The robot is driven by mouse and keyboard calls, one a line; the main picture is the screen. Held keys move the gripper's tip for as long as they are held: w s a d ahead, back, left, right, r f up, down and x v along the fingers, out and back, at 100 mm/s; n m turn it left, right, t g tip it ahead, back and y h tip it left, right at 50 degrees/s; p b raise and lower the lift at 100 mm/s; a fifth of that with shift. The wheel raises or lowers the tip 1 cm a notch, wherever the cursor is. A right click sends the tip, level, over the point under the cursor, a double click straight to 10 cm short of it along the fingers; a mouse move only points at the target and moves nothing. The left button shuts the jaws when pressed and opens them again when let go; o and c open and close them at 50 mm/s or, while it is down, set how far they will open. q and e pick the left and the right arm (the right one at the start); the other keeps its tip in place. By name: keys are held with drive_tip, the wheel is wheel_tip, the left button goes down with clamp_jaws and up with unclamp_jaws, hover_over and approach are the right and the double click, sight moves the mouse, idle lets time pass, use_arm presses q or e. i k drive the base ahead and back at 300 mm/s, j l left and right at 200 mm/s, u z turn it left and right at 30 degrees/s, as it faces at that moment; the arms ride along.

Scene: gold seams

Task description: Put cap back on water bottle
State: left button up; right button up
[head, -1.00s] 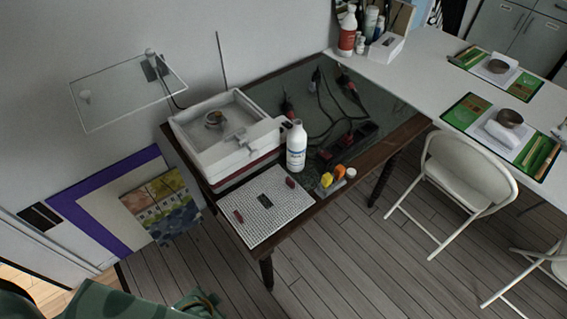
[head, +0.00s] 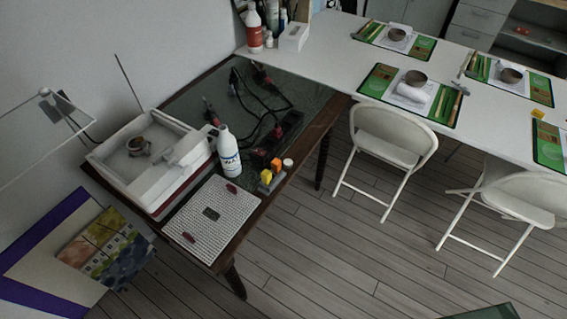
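A white bottle with a blue-marked label (head: 228,155) stands upright on the dark wooden table, beside the white basin unit. Its narrow top is white; I cannot tell whether a cap is on it. A small round white-topped piece (head: 288,163) sits near the table's front right edge, next to an orange block (head: 276,164) and a yellow block (head: 266,176). It may be a cap, but it is too small to be sure. Neither of my grippers is in view.
A white perforated mat (head: 215,222) lies in front of the bottle. The white basin unit (head: 120,178) is to its left. Cables and dark tools (head: 245,95) lie behind. White folding chairs (head: 390,140) stand at the long white table (head: 335,62). The wooden floor in front is open.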

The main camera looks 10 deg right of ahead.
sight(226, 143)
drive_tip(key=l+u, duration=0.1)
drive_tip(key=u, duration=0.3)
drive_tip(key=l+u, duration=0.1)
drive_tip(key=u, duration=0.35)
drive_tip(key=i+l+u, duration=0.1)
drive_tip(key=u, duration=0.3)
drive_tip(key=l+u, duration=0.3)
drive_tip(key=l, duration=0.2)
drive_tip(key=k+l+u, duration=0.1)
drive_tip(key=l+u, duration=0.2)
drive_tip(key=l, duration=0.2)
drive_tip(key=k+l+u, duration=0.15)
drive_tip(key=l+u, duration=0.15)
drive_tip(key=l, duration=0.2)
drive_tip(key=k+l, duration=0.1)
drive_tip(key=l, duration=0.25)
drive_tip(key=k+l, duration=0.1)
drive_tip(key=l, duration=0.25)
drive_tip(key=k+l+u, duration=0.1)
drive_tip(key=l, duration=0.25)
